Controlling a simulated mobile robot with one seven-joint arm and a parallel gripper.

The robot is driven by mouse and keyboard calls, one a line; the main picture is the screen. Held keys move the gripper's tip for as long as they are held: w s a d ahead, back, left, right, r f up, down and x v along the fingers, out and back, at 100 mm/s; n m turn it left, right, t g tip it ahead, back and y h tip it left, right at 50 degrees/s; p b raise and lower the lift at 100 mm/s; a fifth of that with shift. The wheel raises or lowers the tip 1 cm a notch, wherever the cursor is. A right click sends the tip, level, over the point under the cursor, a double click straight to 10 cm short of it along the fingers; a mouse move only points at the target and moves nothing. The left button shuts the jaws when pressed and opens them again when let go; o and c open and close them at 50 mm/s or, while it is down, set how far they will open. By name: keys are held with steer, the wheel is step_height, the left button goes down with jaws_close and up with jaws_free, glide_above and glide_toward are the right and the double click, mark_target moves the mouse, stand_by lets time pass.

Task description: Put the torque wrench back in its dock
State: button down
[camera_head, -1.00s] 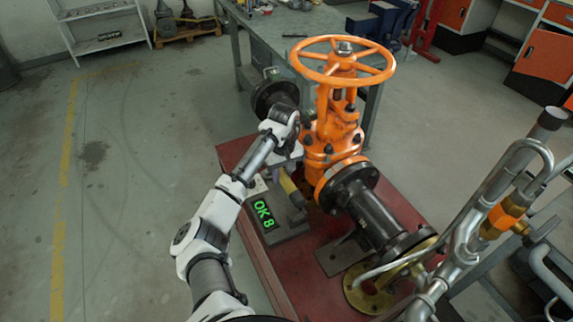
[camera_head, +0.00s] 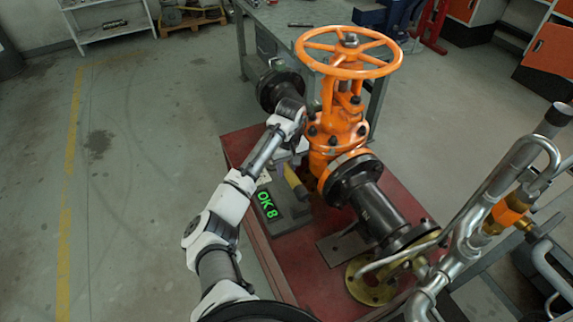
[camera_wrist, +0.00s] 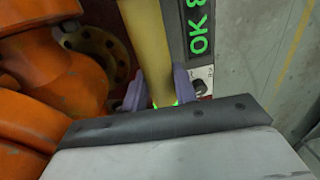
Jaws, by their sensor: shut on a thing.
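The torque wrench shows as a yellow handle (camera_wrist: 146,45) in the wrist view, running between the purple fingers of my gripper (camera_wrist: 157,88), which is shut on it. In the head view the yellow handle (camera_head: 295,182) lies beside a grey block with a green "OK 8" display (camera_head: 267,205), apparently the dock. The display (camera_wrist: 199,28) also shows at the right of the handle in the wrist view. My arm's end hides much of the fingers and the wrench's far end in the head view. I cannot tell whether the wrench rests in the dock.
The orange gate valve with its handwheel (camera_head: 348,52) stands close right of the wrench. A black flanged pipe (camera_head: 378,215) runs towards the front right. All stand on a red base (camera_head: 310,268). The floor at the left is clear.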

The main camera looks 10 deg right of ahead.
steer(key=shift+f+b, duration=0.9)
steer(key=shift+f, duration=1.85)
steer(key=c, duration=1.1)
jaws_free()
steer(key=shift+o, duration=0.4)
steer(key=shift+f, duration=0.2)
steer(key=shift+r, duration=0.1)
steer(key=r, duration=1.4)
steer(key=shift+w+d, duration=0.15)
steer(key=shift+d, duration=0.25)
steer(key=shift+f, duration=0.1)
